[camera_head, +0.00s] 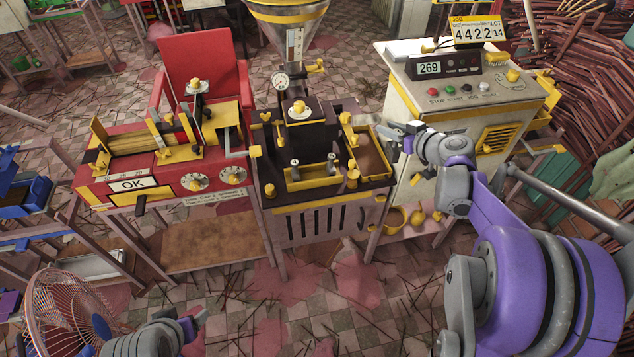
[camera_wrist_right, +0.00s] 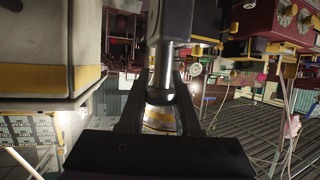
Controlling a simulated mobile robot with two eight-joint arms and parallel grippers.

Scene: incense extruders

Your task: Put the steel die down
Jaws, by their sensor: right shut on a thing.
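My right gripper (camera_head: 396,133) reaches in from the right, between the cream console and the black machine, over the right edge of a yellow-rimmed tray (camera_head: 386,172). In the right wrist view its two dark fingers (camera_wrist_right: 160,108) are closed on a shiny steel piece (camera_wrist_right: 162,92), which looks like the steel die. A dark block (camera_wrist_right: 170,20) is above the piece; I cannot tell whether they touch. In the head view the piece is too small to make out clearly. My left gripper (camera_head: 198,318) is low at the bottom left, apart from the benches; its fingers are unclear.
The black machine (camera_head: 328,215) with its hopper (camera_head: 290,12) stands in the middle. The red machine (camera_head: 110,190) is to its left. The cream console (camera_head: 400,85) is close by on the right, with a shelf of yellow pieces (camera_head: 397,218) below. A fan (camera_head: 65,310) stands at lower left.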

